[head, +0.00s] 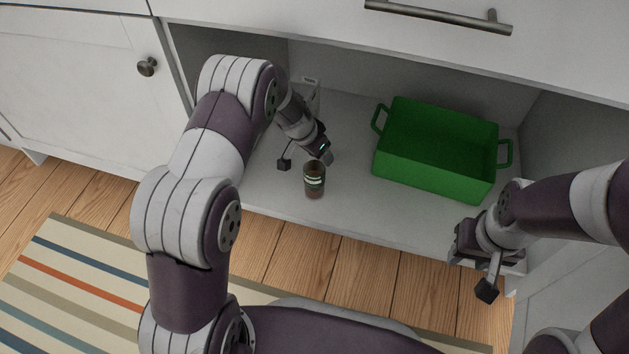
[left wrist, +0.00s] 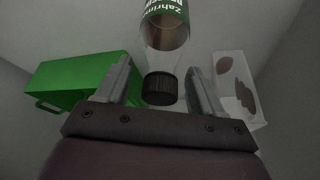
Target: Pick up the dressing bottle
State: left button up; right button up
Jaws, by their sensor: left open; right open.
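The dressing bottle (head: 314,182) stands near the front of the open cabinet's floor, with brownish contents and a green label. In the left wrist view the bottle (left wrist: 165,33) shows its black cap towards me, between the two fingers. My left gripper (head: 305,161) is open just behind the bottle in the head view; it also shows in the left wrist view (left wrist: 157,70). Whether a finger touches the bottle I cannot tell. My right gripper (head: 474,272) is open and empty at the cabinet's front right edge.
A green bin (head: 436,180) with two handles stands on the cabinet floor to the right. A pale box with brown shapes (left wrist: 236,86) stands behind my left forearm, partly hidden in the head view. The cabinet floor between bottle and bin is clear.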

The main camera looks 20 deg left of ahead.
pick_arm(q)
jog(key=shift+r, duration=0.1)
grip_shut()
jog(key=shift+r, duration=0.1)
